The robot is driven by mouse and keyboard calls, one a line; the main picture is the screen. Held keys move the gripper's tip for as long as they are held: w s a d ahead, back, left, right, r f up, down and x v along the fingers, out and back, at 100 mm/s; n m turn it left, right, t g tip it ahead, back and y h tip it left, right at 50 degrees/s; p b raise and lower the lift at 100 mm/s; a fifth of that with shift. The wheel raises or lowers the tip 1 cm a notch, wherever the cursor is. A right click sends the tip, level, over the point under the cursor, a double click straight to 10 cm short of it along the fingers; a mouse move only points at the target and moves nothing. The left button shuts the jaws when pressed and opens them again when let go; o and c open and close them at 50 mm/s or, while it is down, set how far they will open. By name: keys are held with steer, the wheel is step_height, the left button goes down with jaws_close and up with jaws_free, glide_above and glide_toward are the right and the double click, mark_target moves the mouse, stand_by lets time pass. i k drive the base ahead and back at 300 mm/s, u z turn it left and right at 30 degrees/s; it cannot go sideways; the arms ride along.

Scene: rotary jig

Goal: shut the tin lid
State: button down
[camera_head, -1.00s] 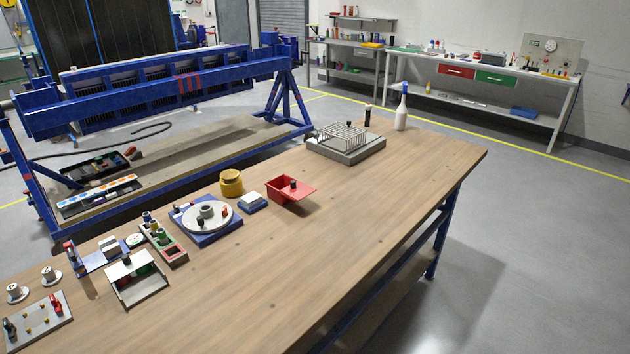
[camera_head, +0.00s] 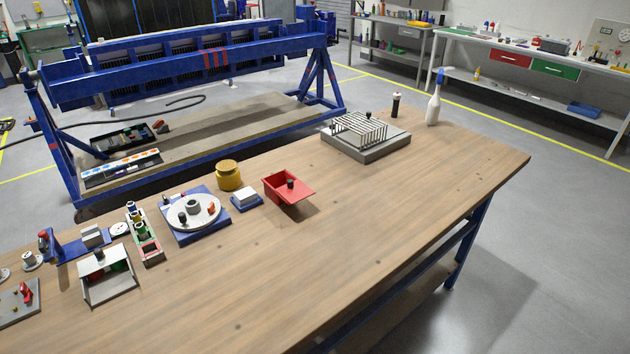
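A red open-topped tin (camera_head: 272,190) stands near the middle of the wooden bench. A flat red lid (camera_head: 300,191) with a black knob (camera_head: 290,183) covers its right part and sticks out past its right side. The left part of the tin is uncovered. Whether the lid slides or swings cannot be told at this size. My gripper is not in view, and nothing touches the tin or lid.
On the bench (camera_head: 330,255), a blue-based rotary jig (camera_head: 204,228), a yellow round container (camera_head: 228,176) and a small blue-and-white block (camera_head: 246,198) stand left of the tin. A wire rack (camera_head: 360,130) and spray bottle (camera_head: 433,105) stand beyond it. The bench's front right is clear.

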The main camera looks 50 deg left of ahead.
mark_target(294, 192)
steer(key=i, duration=0.6)
steer(key=u, duration=3.55)
steer(key=i, duration=0.45)
steer(key=z, duration=0.15)
